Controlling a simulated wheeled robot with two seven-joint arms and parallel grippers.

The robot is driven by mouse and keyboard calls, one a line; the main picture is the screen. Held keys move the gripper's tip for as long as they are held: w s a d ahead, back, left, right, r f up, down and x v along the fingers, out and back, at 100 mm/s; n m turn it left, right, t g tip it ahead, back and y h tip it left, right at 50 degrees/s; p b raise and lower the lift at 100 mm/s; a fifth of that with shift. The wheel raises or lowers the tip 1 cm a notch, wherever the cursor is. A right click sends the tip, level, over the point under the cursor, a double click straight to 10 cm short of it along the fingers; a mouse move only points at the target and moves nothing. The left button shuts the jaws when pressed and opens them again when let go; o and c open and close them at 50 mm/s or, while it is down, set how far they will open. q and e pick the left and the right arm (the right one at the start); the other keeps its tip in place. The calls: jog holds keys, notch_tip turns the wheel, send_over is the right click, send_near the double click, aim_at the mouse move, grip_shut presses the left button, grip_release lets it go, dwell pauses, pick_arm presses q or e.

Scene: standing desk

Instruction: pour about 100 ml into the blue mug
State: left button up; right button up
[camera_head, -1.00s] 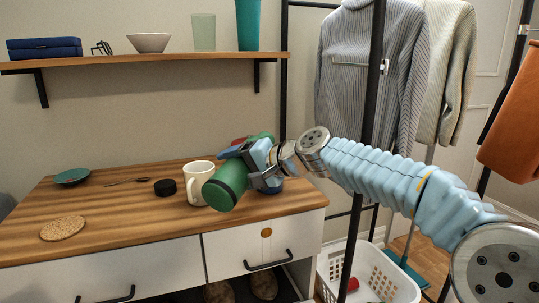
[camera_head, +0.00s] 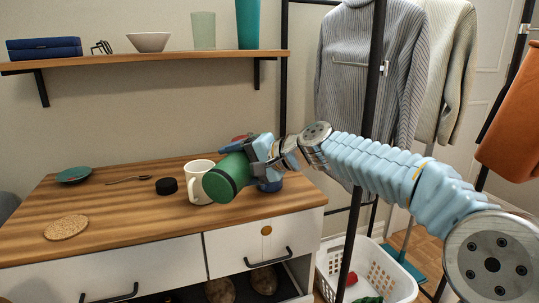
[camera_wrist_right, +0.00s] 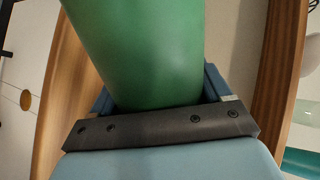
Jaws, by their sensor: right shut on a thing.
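My right gripper (camera_head: 262,160) is shut on a green bottle (camera_head: 228,178) above the right part of the desk. The bottle is tilted well over, with one round end facing the lower left. Its other end is hidden behind the gripper, so I cannot see any liquid. The bottle also fills the middle of the right wrist view (camera_wrist_right: 150,50), between the jaws. A blue mug (camera_head: 271,187) stands on the desk below the gripper and is mostly covered by it. My left gripper is not in view.
A white mug (camera_head: 196,187) stands just left of the bottle, with a black lid (camera_head: 166,186) beside it. A cork coaster (camera_head: 66,228) and a teal dish (camera_head: 74,174) lie further left. A red thing (camera_head: 240,138) shows behind the gripper.

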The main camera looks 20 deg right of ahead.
jog(key=shift+s+a+r, duration=0.2)
jog(key=shift+s+a, duration=0.05)
jog(key=shift+a, duration=0.05)
jog(key=shift+s+r+p, duration=0.1)
jog(key=shift+r+p, duration=0.1)
jog(key=shift+p, duration=0.2)
dwell(1.1)
jog(key=shift+f, duration=0.1)
